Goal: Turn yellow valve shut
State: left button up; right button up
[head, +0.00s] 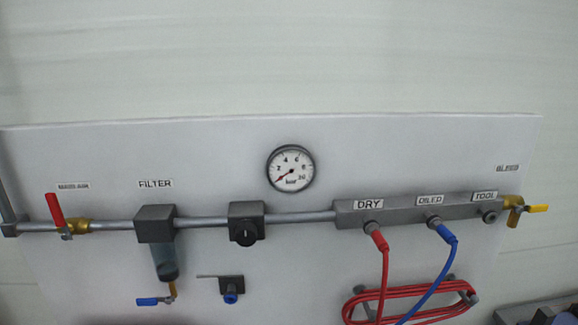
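The yellow valve handle (537,208) is at the far right end of the pipe line, on a brass valve body (513,211). The handle points right, roughly in line with the manifold. A small label (507,168) sits above it; its text is too small to read surely. Neither of my grippers is in view.
A red lever valve (55,210) stands at the left end of the pipe. A filter (155,224) has a blue-handled drain (148,301) below. The gauge (290,168) needle is near its low end. Red (384,265) and blue (437,273) hoses hang from the manifold (345,213).

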aim_at(544, 207)
jog(key=z, duration=1.35)
